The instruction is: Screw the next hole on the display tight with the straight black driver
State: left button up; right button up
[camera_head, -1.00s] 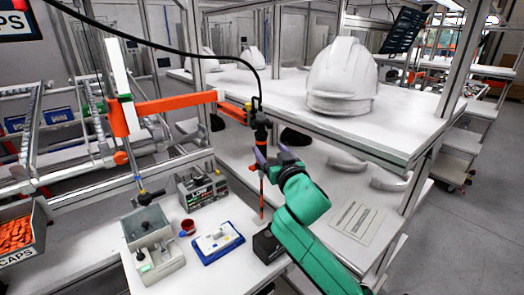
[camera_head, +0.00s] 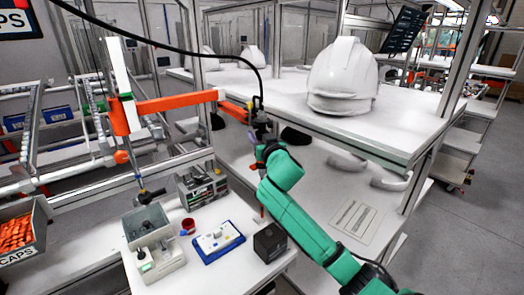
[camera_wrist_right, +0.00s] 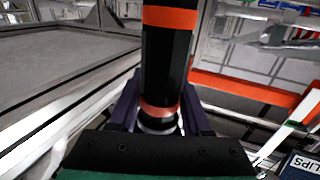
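The straight black driver (camera_head: 260,118) hangs upright from the orange balance arm, and its orange-banded black body (camera_wrist_right: 168,60) fills the upper middle of the right wrist view. My right gripper (camera_wrist_right: 158,112) has a finger on each side of this body and is shut on it. In the head view the gripper is mostly hidden behind my green wrist. The display (camera_head: 218,242), a white panel with a blue rim, lies on the white table, left of the driver. Its holes are too small to tell apart. My left gripper is out of view.
A black box (camera_head: 270,243) stands right of the display. White helmet shells (camera_head: 342,75) sit on the shelf behind. The orange balance arm (camera_head: 175,103) reaches across above.

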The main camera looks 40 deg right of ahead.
grip_shut()
jog(key=w+a+b, duration=0.1)
jog(key=w+a, duration=0.1)
jog(key=a, duration=0.9)
jog(key=shift+a, duration=0.15)
jog(key=w+a+b, duration=0.2)
jog(key=a, duration=0.9)
jog(key=shift+b, duration=0.4)
